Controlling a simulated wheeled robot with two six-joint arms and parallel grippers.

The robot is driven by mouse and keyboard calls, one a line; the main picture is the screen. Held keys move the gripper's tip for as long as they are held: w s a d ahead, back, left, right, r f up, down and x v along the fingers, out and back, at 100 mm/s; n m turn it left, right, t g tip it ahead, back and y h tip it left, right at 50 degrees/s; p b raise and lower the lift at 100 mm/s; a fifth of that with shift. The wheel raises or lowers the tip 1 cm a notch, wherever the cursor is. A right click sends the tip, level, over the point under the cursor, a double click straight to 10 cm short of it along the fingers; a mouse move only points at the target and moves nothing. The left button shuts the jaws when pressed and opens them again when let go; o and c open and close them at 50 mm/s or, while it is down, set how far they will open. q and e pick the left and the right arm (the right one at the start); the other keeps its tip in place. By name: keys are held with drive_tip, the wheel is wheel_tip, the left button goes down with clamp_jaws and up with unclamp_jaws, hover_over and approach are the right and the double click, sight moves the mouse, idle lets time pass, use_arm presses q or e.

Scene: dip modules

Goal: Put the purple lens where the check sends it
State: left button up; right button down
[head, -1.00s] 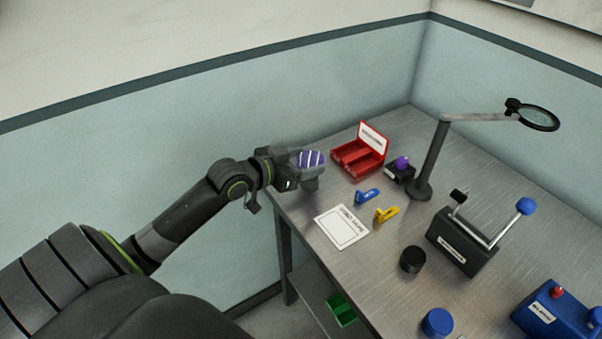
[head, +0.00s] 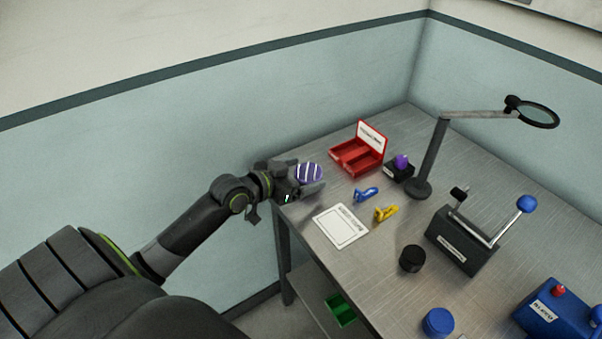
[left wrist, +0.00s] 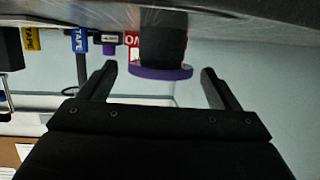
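The purple lens (head: 309,173) is at the near-left corner of the metal table, with white streaks across its face. In the left wrist view it is a purple disc (left wrist: 160,72) joined to a black cylinder (left wrist: 162,42). My left gripper (head: 308,185) is around it. In the left wrist view the fingers (left wrist: 158,78) are apart, with a gap on each side of the disc. I cannot tell whether the lens rests on the table. A white card (head: 341,226) with unreadable print lies nearby. My right gripper is out of view.
A lever device (head: 462,245) stands right. A green bin (head: 341,308) sits below the tabletop.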

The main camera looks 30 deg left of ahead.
use_arm(q)
drive_tip(key=shift+r, duration=0.15)
drive_tip(key=p+v, duration=0.2)
drive_tip(key=v, duration=1)
